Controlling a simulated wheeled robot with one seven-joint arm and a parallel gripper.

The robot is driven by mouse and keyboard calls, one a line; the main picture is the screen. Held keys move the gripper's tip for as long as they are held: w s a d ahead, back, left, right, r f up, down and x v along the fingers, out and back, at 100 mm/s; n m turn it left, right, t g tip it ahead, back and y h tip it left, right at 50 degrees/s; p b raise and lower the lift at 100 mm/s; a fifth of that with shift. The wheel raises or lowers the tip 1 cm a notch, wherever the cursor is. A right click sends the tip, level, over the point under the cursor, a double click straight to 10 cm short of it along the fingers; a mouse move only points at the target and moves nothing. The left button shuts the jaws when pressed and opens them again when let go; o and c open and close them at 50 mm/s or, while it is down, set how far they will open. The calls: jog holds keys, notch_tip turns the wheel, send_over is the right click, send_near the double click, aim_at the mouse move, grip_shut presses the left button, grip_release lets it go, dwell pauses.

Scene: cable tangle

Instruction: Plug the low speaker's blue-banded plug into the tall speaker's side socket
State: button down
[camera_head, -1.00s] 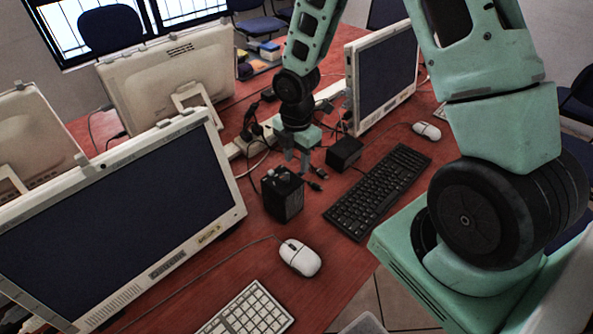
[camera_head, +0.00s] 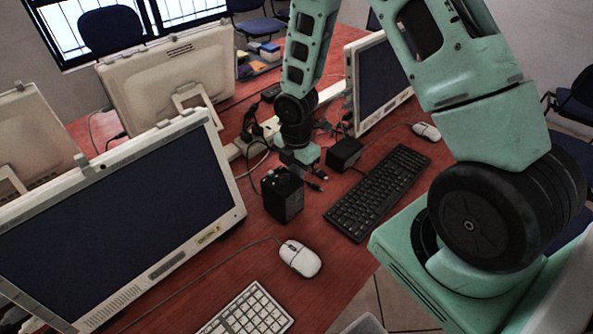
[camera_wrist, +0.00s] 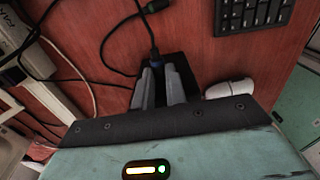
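The tall speaker (camera_head: 283,196) is a black box standing on the red desk; its top shows dark in the wrist view (camera_wrist: 188,68). The low speaker (camera_head: 345,153) is a smaller black box farther right. My gripper (camera_head: 298,168) points down just behind the tall speaker. In the wrist view its two grey fingers (camera_wrist: 161,70) are apart, with a narrow dark gap between them, over the tall speaker. A blue-banded plug (camera_wrist: 154,53) is just past the fingertips, at the speaker's edge, its black cable running upward. Whether it touches a finger or the socket is unclear.
Another black connector (camera_wrist: 157,6) lies on the desk. Loose cables and a power strip (camera_head: 235,150) are behind the speakers. A black keyboard (camera_head: 378,192) is to the right, a white mouse (camera_head: 299,258) in front, and a large monitor (camera_head: 120,225) to the left.

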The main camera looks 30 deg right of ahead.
jog(key=c, duration=1.3)
grip_release()
jog(key=shift+c, duration=0.2)
notch_tip(320, 180, up, 17)
jog(key=p, duration=0.1)
jog(key=s+a+r+m, duration=0.3)
jog(key=s+a+m, duration=0.3)
jog(key=s+a, duration=0.3)
jog(key=s+a+r+m, duration=0.4)
jog(key=s+a+m, duration=0.2)
jog(key=s, duration=0.6)
jog(key=a, duration=0.2)
jog(key=shift+s+a+m+y, duration=0.3)
jog(key=shift+s+a+m, duration=0.05)
jog(key=shift+m, duration=0.05)
